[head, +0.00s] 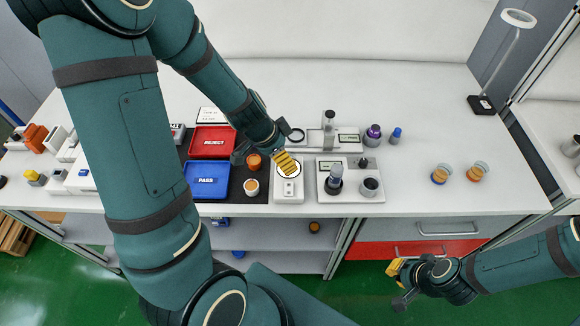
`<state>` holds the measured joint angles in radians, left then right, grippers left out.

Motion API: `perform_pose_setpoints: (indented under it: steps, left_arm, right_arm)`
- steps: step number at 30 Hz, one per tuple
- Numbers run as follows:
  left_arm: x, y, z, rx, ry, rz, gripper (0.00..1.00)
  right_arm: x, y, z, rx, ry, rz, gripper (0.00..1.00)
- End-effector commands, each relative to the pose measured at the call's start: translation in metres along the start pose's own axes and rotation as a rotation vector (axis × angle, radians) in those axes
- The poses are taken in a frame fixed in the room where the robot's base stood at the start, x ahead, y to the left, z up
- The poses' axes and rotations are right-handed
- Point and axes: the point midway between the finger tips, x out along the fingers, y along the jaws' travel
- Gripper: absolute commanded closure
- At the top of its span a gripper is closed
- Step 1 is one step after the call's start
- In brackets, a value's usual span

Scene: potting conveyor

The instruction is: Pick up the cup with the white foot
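A small cup with a pale, whitish part and a brown ring (251,187) stands on the dark mat, right of the blue PASS tray. It may be the cup with the white foot, but it is too small to be sure. A brown-orange cup (254,161) stands just behind it. My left gripper (287,164), with yellow fingertips, points down over a white device (288,190), right of both cups. Its finger gap is not clear. My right gripper (395,269) is low, in front of the table by the red drawer, apart from the cups; its opening is unclear.
A red REJECT tray (211,141) and a blue PASS tray (208,180) lie left of the cups. A station with dark-topped parts (350,183) stands right of the white device. The table's right part is mostly clear.

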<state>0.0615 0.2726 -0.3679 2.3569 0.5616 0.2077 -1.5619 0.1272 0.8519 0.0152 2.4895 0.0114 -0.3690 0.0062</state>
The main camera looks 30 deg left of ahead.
Motion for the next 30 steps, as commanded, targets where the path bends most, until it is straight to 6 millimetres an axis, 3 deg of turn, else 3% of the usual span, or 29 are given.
perform_pose_setpoints:
  steps: [8,16,26,27,30]
  left_arm:
    - [0.021,-0.001,-0.001,0.000,-0.001,0.000,0.19]
    - [0.059,-0.004,-0.003,-0.002,-0.002,0.000,0.19]
    - [0.064,-0.004,-0.004,0.000,0.000,-0.001,0.19]
    - [0.064,-0.004,-0.004,0.000,0.000,-0.001,0.26]
    - [0.064,-0.004,-0.004,0.000,0.000,-0.001,0.61]
  right_arm:
    - [0.009,0.003,0.004,-0.003,-0.008,-0.001,1.00]
    - [0.023,0.009,0.011,-0.007,-0.022,-0.003,1.00]
    - [0.024,0.009,0.013,-0.008,-0.025,-0.003,1.00]
    - [0.024,0.009,0.013,-0.008,-0.025,-0.003,1.00]
    - [0.024,0.009,0.012,-0.008,-0.025,-0.003,1.00]
